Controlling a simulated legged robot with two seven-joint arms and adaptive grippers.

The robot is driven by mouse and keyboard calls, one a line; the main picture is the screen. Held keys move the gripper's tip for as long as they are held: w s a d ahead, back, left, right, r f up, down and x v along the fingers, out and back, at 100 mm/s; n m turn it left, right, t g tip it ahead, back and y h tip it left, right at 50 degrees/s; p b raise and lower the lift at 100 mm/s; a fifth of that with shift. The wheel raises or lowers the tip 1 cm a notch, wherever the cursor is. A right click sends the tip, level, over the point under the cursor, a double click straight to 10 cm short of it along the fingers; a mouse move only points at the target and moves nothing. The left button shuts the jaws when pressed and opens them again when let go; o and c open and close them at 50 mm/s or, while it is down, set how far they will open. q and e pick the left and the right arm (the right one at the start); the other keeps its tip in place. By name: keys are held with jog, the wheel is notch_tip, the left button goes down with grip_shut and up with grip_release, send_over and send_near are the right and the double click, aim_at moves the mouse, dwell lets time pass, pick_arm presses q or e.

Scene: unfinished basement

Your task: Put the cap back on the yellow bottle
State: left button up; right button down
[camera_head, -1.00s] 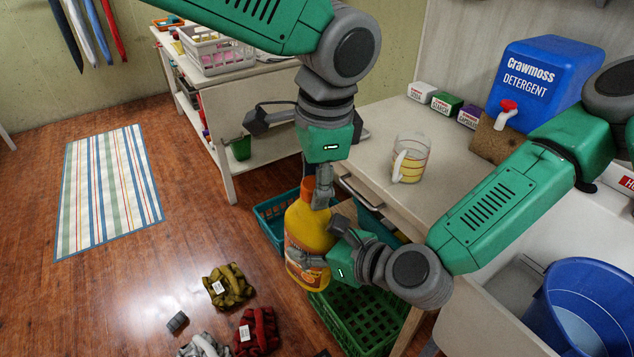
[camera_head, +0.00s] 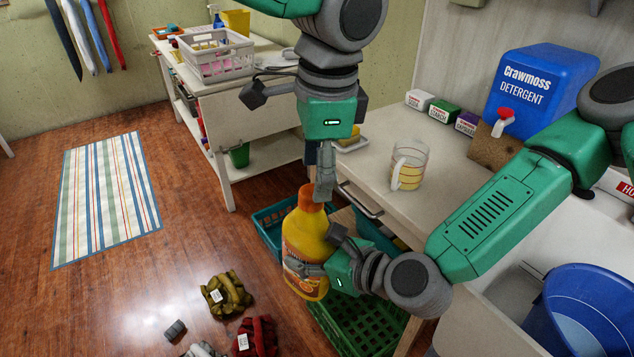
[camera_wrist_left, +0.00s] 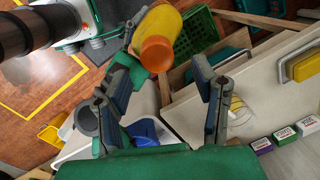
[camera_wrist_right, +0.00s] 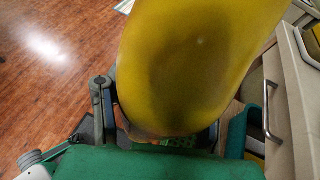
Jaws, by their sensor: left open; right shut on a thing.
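The yellow bottle (camera_head: 306,238) has a brown label and hangs in my right gripper (camera_head: 322,252), upright with a slight tilt. It also fills the right wrist view (camera_wrist_right: 200,60). The orange cap (camera_head: 307,197) sits on top of the bottle's neck; I cannot tell how tightly. It shows from above in the left wrist view (camera_wrist_left: 157,52). My left gripper (camera_head: 323,192) points down just beside and above the cap. Its fingers are spread, with the cap beyond them and nothing held, as the left wrist view (camera_wrist_left: 165,75) shows. The right fingers clasp the bottle's body.
The counter (camera_head: 375,178) holds a glass measuring jug (camera_head: 410,166), small boxes (camera_head: 442,110) and a blue detergent container (camera_head: 538,85). A green crate (camera_head: 362,325) and a teal basket (camera_head: 268,228) are below the bottle. A blue bucket (camera_head: 585,310) is at right. Clothes (camera_head: 228,293) lie on the floor.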

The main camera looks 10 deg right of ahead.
aim_at(312, 190)
pick_arm(q)
jog(key=shift+r, duration=0.1)
jog(key=shift+c, duration=0.3)
jog(key=n, duration=0.2)
jog(key=r+n, duration=0.1)
jog(key=shift+r+n, duration=0.3)
jog(key=shift+n, duration=0.1)
jog(key=n, duration=0.1)
jog(key=r+n, duration=0.1)
jog(key=n, duration=0.2)
jog(key=shift+a+r+n+g, duration=0.1)
jog(key=shift+r+n+g, duration=0.2)
jog(key=shift+r+n, duration=0.1)
jog(key=shift+f, duration=0.1)
jog(key=shift+w+a+f, duration=0.1)
jog(key=shift+a+f, duration=0.05)
jog(key=shift+f, duration=1.8)
jog(key=shift+w+a+f, duration=0.1)
jog(key=shift+f, duration=1.85)
grip_shut()
